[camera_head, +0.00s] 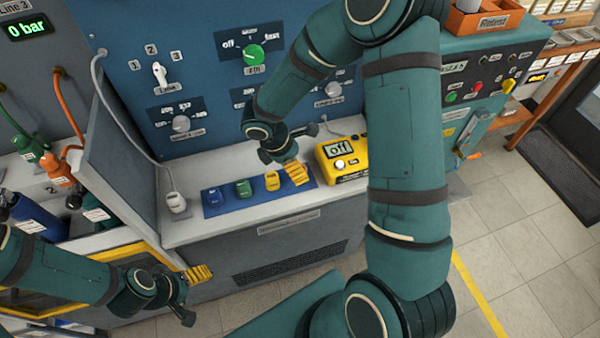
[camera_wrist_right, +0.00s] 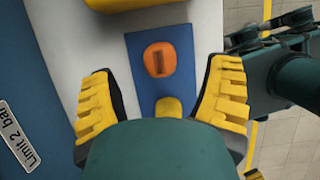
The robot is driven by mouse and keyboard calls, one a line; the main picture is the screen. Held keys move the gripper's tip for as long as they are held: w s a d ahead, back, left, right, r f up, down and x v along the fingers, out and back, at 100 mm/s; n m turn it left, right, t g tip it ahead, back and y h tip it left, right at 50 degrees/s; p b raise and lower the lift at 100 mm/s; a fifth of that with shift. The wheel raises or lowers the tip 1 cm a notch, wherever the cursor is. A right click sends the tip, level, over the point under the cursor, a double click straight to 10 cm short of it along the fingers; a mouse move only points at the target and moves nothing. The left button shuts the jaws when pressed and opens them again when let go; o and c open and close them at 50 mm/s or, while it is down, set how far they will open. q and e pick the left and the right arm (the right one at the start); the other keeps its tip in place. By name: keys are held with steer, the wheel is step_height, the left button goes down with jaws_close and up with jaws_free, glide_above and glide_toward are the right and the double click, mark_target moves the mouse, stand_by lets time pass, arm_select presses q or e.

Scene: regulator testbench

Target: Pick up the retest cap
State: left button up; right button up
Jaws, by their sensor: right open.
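In the right wrist view an orange cap (camera_wrist_right: 159,60) with a dark slot lies on the blue mat (camera_wrist_right: 180,52). I read no label on it; its colour resembles the retest bin's. A yellow cap (camera_wrist_right: 168,107) lies nearer, partly hidden by my gripper body. My right gripper (camera_wrist_right: 162,90) is open and empty above the mat, its yellow ribbed fingers on either side of the caps. In the head view my right gripper (camera_head: 292,166) covers the mat's right end and hides the orange cap. My left gripper (camera_head: 186,285) is low at the left; its jaw gap is unclear.
The mat also bears a blue cap (camera_head: 213,196), a green cap (camera_head: 243,188) and the yellow cap (camera_head: 272,181). A yellow meter (camera_head: 343,168) reading "off" stands just right of the mat. A grey cabled device (camera_head: 176,202) stands left. The orange retest bin (camera_head: 484,18) is at upper right.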

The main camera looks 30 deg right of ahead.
steer(key=shift+b+x, duration=0.7)
steer(key=shift+x, duration=2)
steer(key=shift+c, duration=0.3)
steer(key=c, duration=1.2)
